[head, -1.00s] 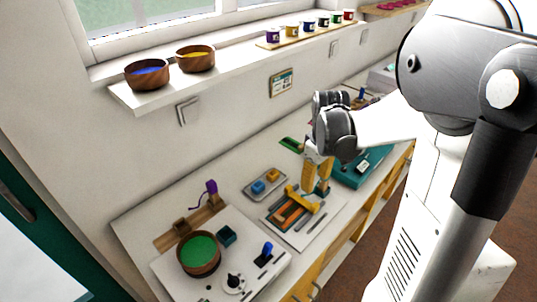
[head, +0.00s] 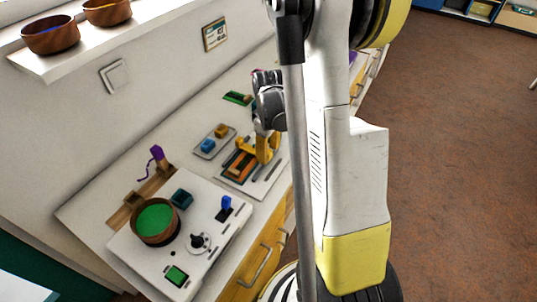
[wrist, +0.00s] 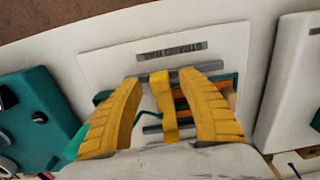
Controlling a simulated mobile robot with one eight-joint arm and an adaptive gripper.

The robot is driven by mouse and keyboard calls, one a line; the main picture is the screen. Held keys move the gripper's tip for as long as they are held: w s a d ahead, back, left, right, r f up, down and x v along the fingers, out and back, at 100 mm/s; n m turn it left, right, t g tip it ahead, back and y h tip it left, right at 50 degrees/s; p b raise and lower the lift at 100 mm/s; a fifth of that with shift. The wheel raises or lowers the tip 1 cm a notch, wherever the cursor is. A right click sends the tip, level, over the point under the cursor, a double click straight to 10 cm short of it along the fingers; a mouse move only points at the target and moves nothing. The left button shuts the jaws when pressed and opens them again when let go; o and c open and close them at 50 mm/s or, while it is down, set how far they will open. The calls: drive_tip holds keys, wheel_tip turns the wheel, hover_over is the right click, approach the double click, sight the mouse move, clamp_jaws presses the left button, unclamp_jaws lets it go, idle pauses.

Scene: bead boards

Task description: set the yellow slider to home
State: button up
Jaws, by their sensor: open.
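In the head view the slider (head: 242,145) shows partly, left of my fingers. My gripper (wrist: 160,78) is open, one yellow finger on each side of the slider's upright part. I cannot tell whether either finger touches it. In the head view my gripper (head: 268,150) is low over the board, and it hides part of the slider.
A grey tray (head: 203,152) with blue and yellow blocks lies left of the board. Nearer are a wooden bowl with green inside (head: 157,221), a blue lever (head: 226,203) and a black knob (head: 198,241). A teal box (wrist: 35,118) stands left in the wrist view.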

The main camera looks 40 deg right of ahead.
clamp_jaws()
drive_tip(key=d, duration=0.1)
drive_tip(key=w+d, duration=0.1)
drive_tip(key=d, duration=0.1)
drive_tip(key=shift+w+d, duration=0.1)
drive_tip(key=shift+d, duration=0.05)
unclamp_jaws()
drive_tip(key=shift+d, duration=0.1)
idle(0.3)
wheel_tip(320, 180, up, 12)
idle(0.4)
